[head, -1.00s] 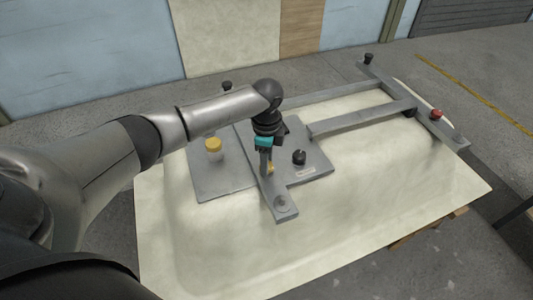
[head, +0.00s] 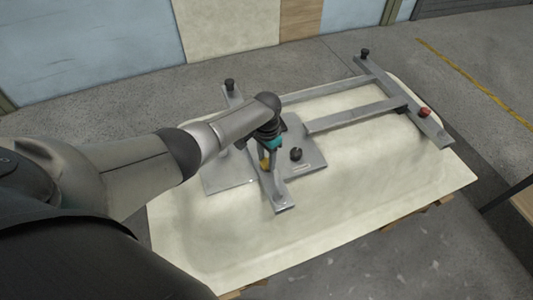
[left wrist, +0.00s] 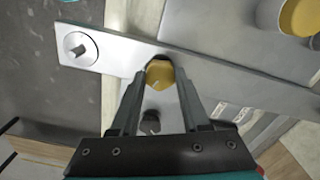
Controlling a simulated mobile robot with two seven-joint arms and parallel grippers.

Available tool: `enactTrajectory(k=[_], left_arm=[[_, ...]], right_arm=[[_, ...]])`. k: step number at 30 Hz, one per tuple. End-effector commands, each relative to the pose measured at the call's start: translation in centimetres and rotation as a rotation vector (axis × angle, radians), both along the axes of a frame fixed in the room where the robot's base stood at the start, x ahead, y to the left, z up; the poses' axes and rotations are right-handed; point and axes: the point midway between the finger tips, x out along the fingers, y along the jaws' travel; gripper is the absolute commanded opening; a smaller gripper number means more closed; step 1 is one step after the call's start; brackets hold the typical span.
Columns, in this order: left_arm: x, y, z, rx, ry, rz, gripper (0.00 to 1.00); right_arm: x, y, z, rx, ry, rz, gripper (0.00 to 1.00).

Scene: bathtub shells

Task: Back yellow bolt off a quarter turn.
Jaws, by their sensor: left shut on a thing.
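The yellow bolt (left wrist: 160,73) sits at the edge of a grey metal bar (left wrist: 105,48), between my left fingertips in the left wrist view. In the head view the yellow bolt (head: 264,162) shows as a small patch beside the fingers. My left gripper (head: 268,163) points down over the bar and is shut on the bolt, a finger on each side of its head; the fingers also show in the left wrist view (left wrist: 160,78). The lower part of the bolt is hidden. My right gripper is in neither view.
A second, larger yellow cap (left wrist: 300,15) stands at the upper right of the wrist view; my arm hides it in the head view. A black knob (head: 296,153) is close right of the gripper. A red knob (head: 425,113) sits on the frame. The shell's front is clear.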

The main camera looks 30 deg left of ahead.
Motion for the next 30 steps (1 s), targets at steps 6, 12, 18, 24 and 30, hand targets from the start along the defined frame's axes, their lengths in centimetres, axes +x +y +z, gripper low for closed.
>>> enactTrajectory(k=[6,12,18,24,30], left_arm=[[0.0,-0.2,0.2,-0.003,0.0,0.185,0.0],[0.0,-0.1,0.1,-0.001,0.001,0.312,0.0],[0.1,0.0,0.1,0.0,-0.001,0.391,0.0],[0.1,0.0,0.1,-0.002,-0.002,0.427,0.0],[0.1,0.0,0.1,-0.001,-0.003,0.434,0.0]], right_arm=[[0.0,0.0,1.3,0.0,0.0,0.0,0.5],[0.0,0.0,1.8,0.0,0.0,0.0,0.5],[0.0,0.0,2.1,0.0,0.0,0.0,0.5],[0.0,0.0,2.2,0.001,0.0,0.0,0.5],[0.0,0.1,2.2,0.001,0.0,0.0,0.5]])
